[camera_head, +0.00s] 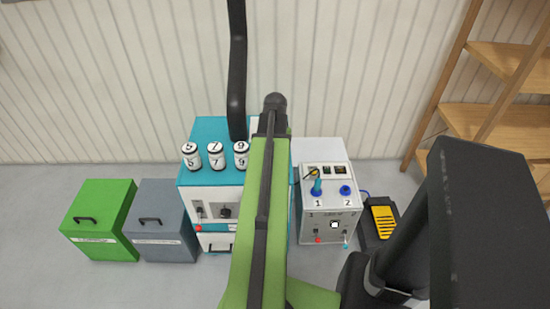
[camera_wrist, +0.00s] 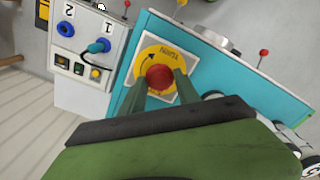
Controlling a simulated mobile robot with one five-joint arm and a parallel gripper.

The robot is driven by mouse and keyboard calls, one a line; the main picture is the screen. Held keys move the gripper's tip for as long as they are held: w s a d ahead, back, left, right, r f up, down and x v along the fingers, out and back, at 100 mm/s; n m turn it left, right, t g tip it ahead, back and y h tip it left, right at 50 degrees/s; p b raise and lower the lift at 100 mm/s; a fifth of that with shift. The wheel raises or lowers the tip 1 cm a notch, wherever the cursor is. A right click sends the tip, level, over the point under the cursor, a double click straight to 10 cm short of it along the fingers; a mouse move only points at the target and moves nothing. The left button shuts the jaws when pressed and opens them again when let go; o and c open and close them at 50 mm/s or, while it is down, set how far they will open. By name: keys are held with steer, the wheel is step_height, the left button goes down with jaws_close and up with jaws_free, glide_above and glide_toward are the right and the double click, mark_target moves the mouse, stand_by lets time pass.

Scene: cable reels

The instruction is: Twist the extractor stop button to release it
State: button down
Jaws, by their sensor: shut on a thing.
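The extractor stop button (camera_wrist: 159,78) is a red round knob on a yellow disc (camera_wrist: 149,60) with a curved arrow and the word TURN, in the wrist view. It sits on a white plate on top of the teal cabinet (camera_wrist: 128,100). My gripper (camera_wrist: 161,80) has its two green fingers on either side of the red knob, shut on it. In the head view my green arm crosses the teal cabinet (camera_head: 207,128) and hides the button and the fingertips.
A white box (camera_head: 317,150) with blue sockets stands to the right. Green (camera_head: 100,200) and grey (camera_head: 163,195) bins stand left. A yellow pedal (camera_head: 383,221) lies right.

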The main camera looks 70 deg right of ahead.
steer(key=shift+a+m, duration=0.1)
steer(key=shift+m, duration=1.7)
steer(key=m, duration=0.4)
steer(key=shift+m, duration=0.3)
steer(key=c, duration=0.9)
jaws_free()
step_height(320, 180, up, 18)
steer(key=p, duration=1.7)
steer(key=shift+f, duration=0.25)
